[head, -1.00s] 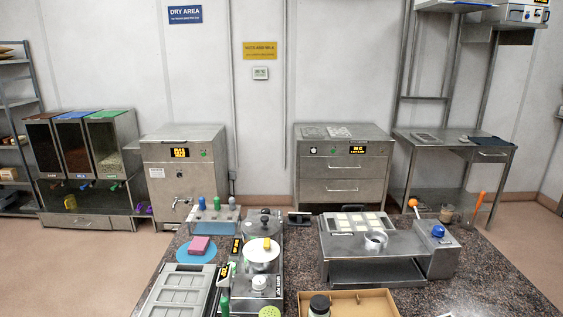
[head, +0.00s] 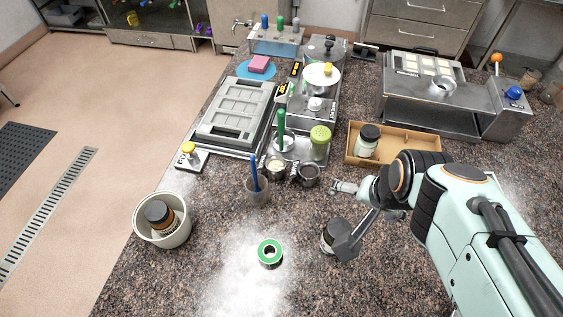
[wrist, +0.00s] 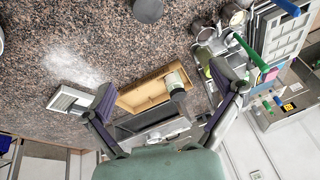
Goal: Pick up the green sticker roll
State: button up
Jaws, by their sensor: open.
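The green sticker roll (head: 259,255) is a small ring with a green rim, a pale inner band and a dark hole. It lies flat on the speckled countertop in the lower middle of the head view, with bare counter around it. I cannot make it out in the wrist view. My gripper (head: 345,215) reaches in from the right, up and to the right of the roll and apart from it. Its two fingers are spread and empty; they also show in the wrist view (wrist: 165,82).
A dark-lidded jar (head: 328,235) stands partly hidden behind one finger. A white tub (head: 140,228) holding a brown jar stands left. A cup with a blue pen (head: 257,193) and small metal cups (head: 308,175) stand behind the roll. A cardboard tray (head: 410,150) holds a jar. White powder dusts the counter.

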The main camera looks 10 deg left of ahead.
jog(key=w+a+f, duration=0.4)
jog(key=a+f, duration=0.1)
jog(key=a, duration=0.1)
jog(key=n+g+h, duration=0.1)
jog(key=n+g, duration=0.3)
jog(key=n, duration=0.1)
send_over(270, 254)
notch_tip(270, 254, down, 13)
jog(key=shift+d+f, duration=0.1)
jog(key=shift+s+f, duration=0.1)
jog(key=shift+f, duration=0.2)
notch_tip(270, 254, down, 6)
jog(key=shift+r, duration=0.1)
jog(key=c, duration=1.2)
